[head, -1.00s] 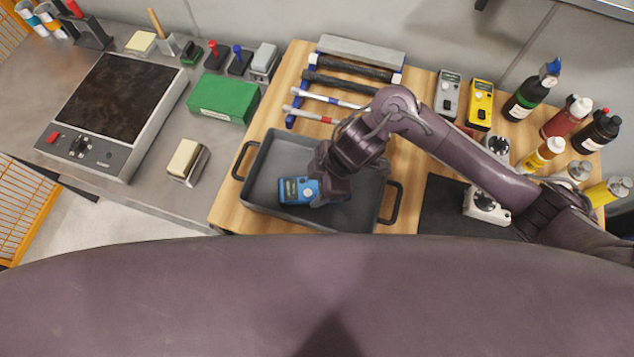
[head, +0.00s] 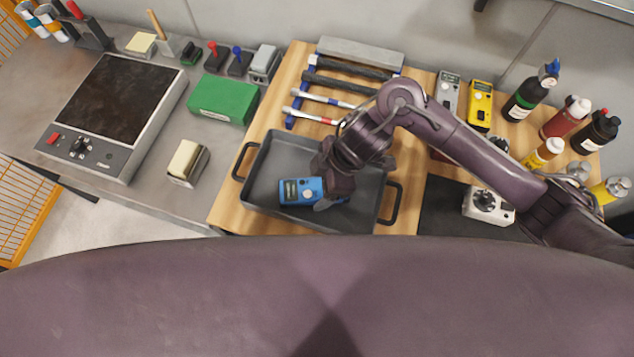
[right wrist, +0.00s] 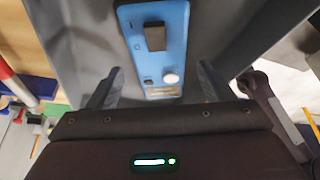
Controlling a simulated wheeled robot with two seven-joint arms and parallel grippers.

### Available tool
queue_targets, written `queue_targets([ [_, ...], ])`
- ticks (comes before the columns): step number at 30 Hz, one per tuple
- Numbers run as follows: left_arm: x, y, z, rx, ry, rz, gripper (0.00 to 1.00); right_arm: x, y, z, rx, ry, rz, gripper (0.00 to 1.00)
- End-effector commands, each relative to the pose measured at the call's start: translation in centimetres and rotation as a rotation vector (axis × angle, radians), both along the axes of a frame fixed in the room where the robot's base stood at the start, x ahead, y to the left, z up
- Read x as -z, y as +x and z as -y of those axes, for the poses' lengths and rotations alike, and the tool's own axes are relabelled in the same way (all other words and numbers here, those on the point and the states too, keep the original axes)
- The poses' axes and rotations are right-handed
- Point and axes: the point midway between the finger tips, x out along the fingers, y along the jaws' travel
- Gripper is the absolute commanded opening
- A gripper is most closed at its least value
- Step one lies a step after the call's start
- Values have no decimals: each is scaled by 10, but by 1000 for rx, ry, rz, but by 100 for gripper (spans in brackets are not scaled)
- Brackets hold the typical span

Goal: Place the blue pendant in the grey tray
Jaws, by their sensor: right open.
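The blue pendant (head: 301,191) lies inside the grey tray (head: 262,165), left of the tray's middle. My right gripper (head: 328,200) is low over the tray at the pendant's right end. In the right wrist view the pendant (right wrist: 157,45) shows its dark and white buttons, and its near end lies between the two spread fingers (right wrist: 158,88). The fingers are open and stand apart from the pendant's sides. My left gripper is not in the head view.
A rack of hammers (head: 350,78) stands behind the tray. Grey (head: 447,92) and yellow (head: 480,105) devices and several bottles (head: 530,95) stand to the right. A hot plate (head: 112,110), a green box (head: 224,99) and a small block holder (head: 187,162) are on the left.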

Motion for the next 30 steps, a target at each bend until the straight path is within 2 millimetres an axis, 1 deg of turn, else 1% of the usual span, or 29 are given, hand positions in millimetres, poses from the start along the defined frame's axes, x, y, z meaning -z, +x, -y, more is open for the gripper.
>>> queue_targets([
  [3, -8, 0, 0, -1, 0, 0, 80, -28, 3, 11, -2, -3, 9, 74],
  [6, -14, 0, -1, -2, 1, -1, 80, -49, 3, 20, -1, -4, 8, 74],
  [9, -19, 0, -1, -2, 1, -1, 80, -67, 4, 28, -1, -3, 7, 74],
  [13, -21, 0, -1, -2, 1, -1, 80, -83, 4, 35, 0, -3, 5, 74],
  [18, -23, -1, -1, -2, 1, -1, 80, -92, 3, 39, 0, -2, 0, 74],
  [30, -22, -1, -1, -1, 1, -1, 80, -93, 3, 39, 0, -1, -1, 74],
])
